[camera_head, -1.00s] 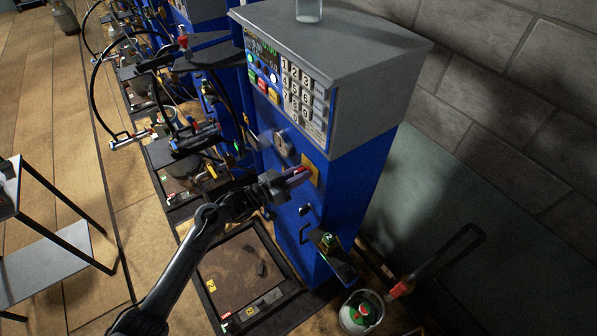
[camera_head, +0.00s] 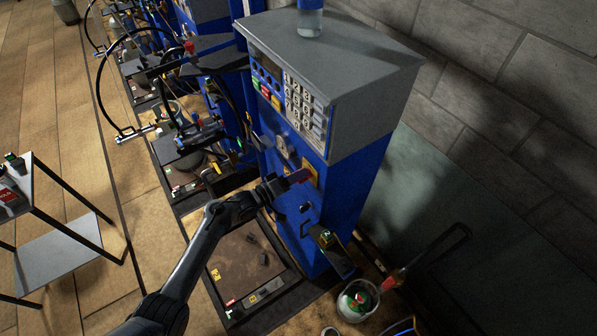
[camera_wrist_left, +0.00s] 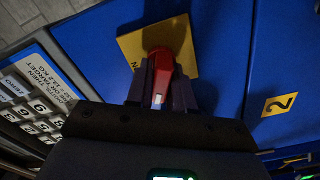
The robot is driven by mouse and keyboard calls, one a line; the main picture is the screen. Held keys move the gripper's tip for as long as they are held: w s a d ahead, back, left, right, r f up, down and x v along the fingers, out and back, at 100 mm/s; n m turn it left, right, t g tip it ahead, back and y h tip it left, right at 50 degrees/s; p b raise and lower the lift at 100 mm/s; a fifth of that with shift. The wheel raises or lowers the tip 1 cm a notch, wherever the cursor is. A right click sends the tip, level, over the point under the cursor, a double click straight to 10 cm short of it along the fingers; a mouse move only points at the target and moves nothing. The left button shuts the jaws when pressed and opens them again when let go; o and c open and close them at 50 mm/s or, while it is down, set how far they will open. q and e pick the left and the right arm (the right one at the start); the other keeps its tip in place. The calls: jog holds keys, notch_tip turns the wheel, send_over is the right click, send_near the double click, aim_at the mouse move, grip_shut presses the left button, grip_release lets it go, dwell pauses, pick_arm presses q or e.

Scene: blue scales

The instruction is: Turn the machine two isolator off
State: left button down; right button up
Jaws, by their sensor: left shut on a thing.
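The red isolator handle (camera_head: 299,176) sits on a yellow plate (camera_head: 312,174) on the front of the blue scale cabinet (camera_head: 345,200). My left gripper (camera_head: 288,183) reaches it from the lower left. In the left wrist view, the gripper (camera_wrist_left: 162,85) is shut with one finger on each side of the red handle (camera_wrist_left: 161,64), in front of the yellow plate (camera_wrist_left: 183,42). A yellow label with a 2 (camera_wrist_left: 279,104) is on the blue panel beside it. The cabinet's display and round indicators look dark. My right gripper is not in view.
A keypad (camera_head: 300,104) is above the handle, and a clear bottle (camera_head: 310,18) stands on the cabinet. A small shelf (camera_head: 340,262) juts out below. A white bucket (camera_head: 357,300) is at lower right. A framed floor platform (camera_head: 240,265) lies under my arm.

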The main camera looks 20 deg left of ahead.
pick_arm(q)
jog(key=n+p, duration=0.1)
jog(key=n, duration=0.3)
jog(key=shift+p, duration=0.4)
jog(key=shift+f+n, duration=0.1)
jog(key=shift+n, duration=0.7)
jog(key=shift+p, duration=0.3)
jog(key=c, duration=1.1)
grip_release()
jog(key=shift+a, duration=0.1)
jog(key=v, duration=1)
jog(key=shift+s+a, duration=0.2)
jog(key=shift+s, duration=0.1)
